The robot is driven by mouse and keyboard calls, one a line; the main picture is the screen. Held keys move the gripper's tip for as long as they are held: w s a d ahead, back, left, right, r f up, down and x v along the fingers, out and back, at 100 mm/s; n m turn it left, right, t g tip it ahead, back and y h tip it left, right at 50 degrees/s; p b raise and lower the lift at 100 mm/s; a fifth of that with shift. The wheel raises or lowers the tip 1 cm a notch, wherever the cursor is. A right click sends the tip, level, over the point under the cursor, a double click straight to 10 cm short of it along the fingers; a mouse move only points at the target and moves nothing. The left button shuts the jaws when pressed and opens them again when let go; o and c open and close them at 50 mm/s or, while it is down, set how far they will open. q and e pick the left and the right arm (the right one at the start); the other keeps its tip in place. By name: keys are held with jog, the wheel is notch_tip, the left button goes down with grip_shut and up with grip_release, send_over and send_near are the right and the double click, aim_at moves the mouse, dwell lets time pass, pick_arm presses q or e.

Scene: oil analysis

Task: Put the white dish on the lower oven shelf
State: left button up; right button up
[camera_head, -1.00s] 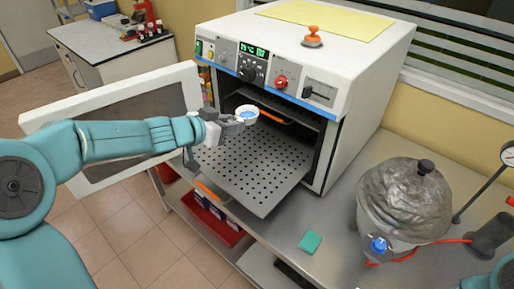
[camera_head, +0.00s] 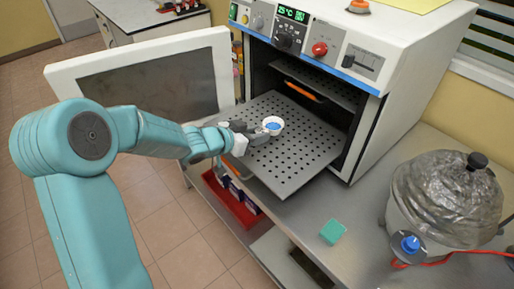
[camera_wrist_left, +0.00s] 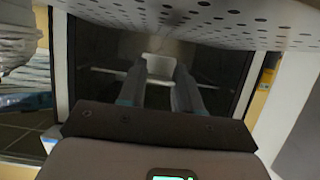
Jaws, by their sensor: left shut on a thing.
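My right gripper is not in view.
The oven (camera_head: 375,110) stands open, its door (camera_head: 60,75) swung to the left behind my left arm. An upper shelf (camera_head: 335,88) is inside, above the lower one. The lower shelf's surface is otherwise clear.

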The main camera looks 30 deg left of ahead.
aim_at(256, 151)
pick_arm(q)
notch_tip(256, 151, down, 4)
jog(key=shift+w+f+b, duration=0.1)
jog(key=shift+f+b, duration=0.1)
jog(key=shift+b, duration=0.15)
jog(key=shift+r, duration=0.1)
jog(key=shift+f, duration=0.25)
jog(key=o, duration=1)
jog(key=shift+r, duration=0.15)
